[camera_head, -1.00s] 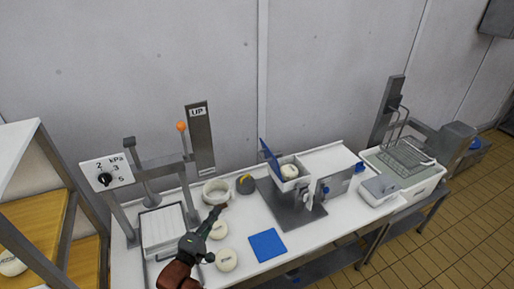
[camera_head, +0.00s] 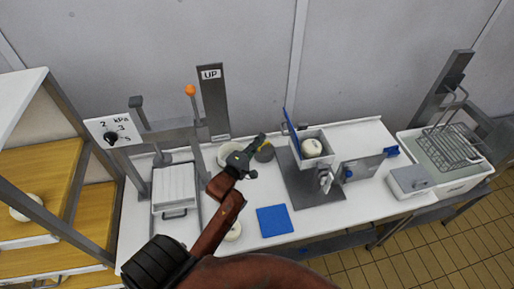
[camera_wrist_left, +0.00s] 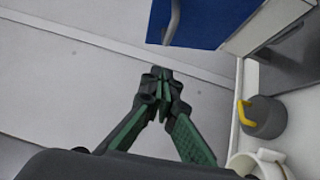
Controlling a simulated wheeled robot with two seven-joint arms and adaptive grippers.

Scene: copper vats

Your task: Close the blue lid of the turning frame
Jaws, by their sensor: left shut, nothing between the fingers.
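The turning frame (camera_head: 326,136) is a white box on a grey base plate, with a round white cheese (camera_head: 312,148) in it. Its blue lid (camera_head: 291,132) stands open, nearly upright, at the left side of the box, seen almost edge-on. In the left wrist view the lid (camera_wrist_left: 210,22) is a blue panel at the top, beyond my fingertips. My left gripper (camera_head: 260,140) is shut and empty, to the left of the lid and apart from it. Its closed fingers (camera_wrist_left: 160,78) show in the left wrist view. My right gripper is out of view.
A grey puck with a yellow handle (camera_head: 265,154) and a white ring mould (camera_wrist_left: 262,164) are close by my left gripper. A blue mat (camera_head: 274,221) lies in front. A press with an orange knob (camera_head: 190,90) stands left, a wire-rack basin (camera_head: 450,150) right.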

